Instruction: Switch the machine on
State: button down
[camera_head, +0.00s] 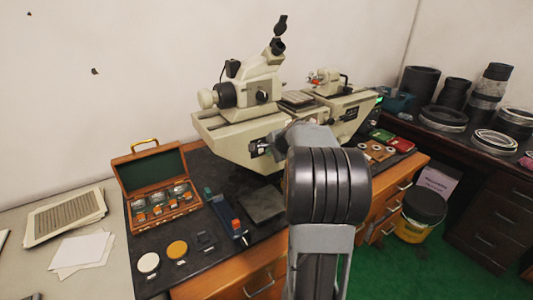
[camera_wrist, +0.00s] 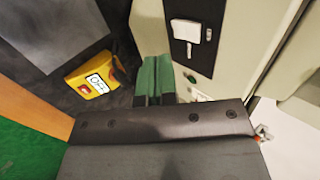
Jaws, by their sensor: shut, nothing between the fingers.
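The machine (camera_head: 228,137), a beige bench instrument with an eyepiece head, stands on a dark mat at the back of the desk. Its beige side (camera_wrist: 224,60) fills the upper right of the wrist view. A black panel (camera_wrist: 203,57) on that side carries a white switch-like part (camera_wrist: 186,31); its on or off position cannot be told. My gripper (camera_wrist: 156,62) shows as two green fingers close together, shut and empty, just left of the panel's lower part. Contact with the machine cannot be told. In the head view my arm hides the gripper.
A yellow box (camera_wrist: 97,78) with a white label and red part lies left of my fingers. An open wooden case (camera_head: 160,212) and small blocks sit on the desk's left. Dark rings (camera_head: 443,118) crowd the right bench. A bucket (camera_head: 420,217) stands on the floor.

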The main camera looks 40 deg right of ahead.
jog(key=v, duration=0.9)
jog(key=shift+w+r, duration=0.15)
jog(key=shift+w, duration=0.1)
jog(key=shift+r+p, duration=0.15)
jog(key=shift+p, duration=0.45)
jog(key=shift+s+f+p, duration=0.15)
jog(key=shift+f+p, duration=0.8)
jog(key=shift+p, duration=0.85)
